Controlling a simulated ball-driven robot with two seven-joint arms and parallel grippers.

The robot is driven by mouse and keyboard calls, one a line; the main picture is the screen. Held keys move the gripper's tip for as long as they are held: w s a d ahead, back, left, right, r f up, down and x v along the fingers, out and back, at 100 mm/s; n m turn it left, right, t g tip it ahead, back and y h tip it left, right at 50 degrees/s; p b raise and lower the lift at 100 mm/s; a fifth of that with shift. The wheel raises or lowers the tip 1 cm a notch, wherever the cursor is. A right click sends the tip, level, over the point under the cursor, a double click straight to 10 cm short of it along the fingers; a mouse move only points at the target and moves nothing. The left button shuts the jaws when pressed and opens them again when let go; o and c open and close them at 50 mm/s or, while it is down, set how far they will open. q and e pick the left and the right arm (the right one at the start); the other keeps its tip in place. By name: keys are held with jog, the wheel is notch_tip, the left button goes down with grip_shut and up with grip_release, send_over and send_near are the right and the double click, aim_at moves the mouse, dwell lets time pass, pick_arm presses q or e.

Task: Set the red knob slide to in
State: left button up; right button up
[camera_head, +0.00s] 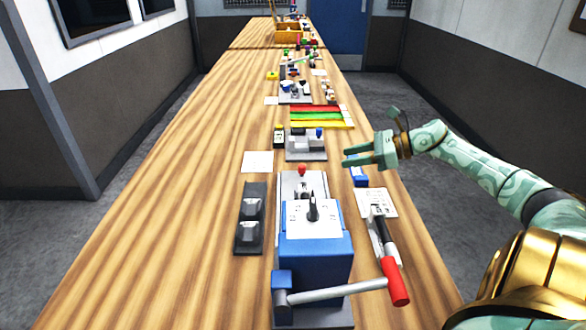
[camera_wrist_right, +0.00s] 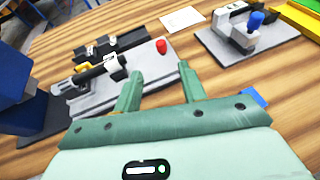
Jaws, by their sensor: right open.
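The red knob (camera_head: 302,169) stands at the far end of a light grey plate, behind the blue machine box (camera_head: 315,248). In the right wrist view the red knob (camera_wrist_right: 161,46) shows upright on the grey plate (camera_wrist_right: 150,82), just beyond my gripper's fingertips. My right gripper (camera_head: 350,159) is open and empty, above the table to the right of the knob and apart from it. Its two green fingers (camera_wrist_right: 160,83) also show in the wrist view with a gap between them. My left gripper is not in view.
A crank with a red handle (camera_head: 395,281) juts right from the blue box. A black two-switch block (camera_head: 250,218) lies left of it. A blue-knobbed fixture (camera_head: 306,144) stands behind, with coloured strips (camera_head: 318,116) beyond. The table's left side is clear.

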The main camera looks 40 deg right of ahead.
aim_at(300, 165)
jog(key=b+x, duration=0.5)
jog(key=x, duration=1)
jog(key=shift+w+a+f, duration=0.1)
jog(key=shift+w+a, duration=0.2)
jog(key=shift+w, duration=0.1)
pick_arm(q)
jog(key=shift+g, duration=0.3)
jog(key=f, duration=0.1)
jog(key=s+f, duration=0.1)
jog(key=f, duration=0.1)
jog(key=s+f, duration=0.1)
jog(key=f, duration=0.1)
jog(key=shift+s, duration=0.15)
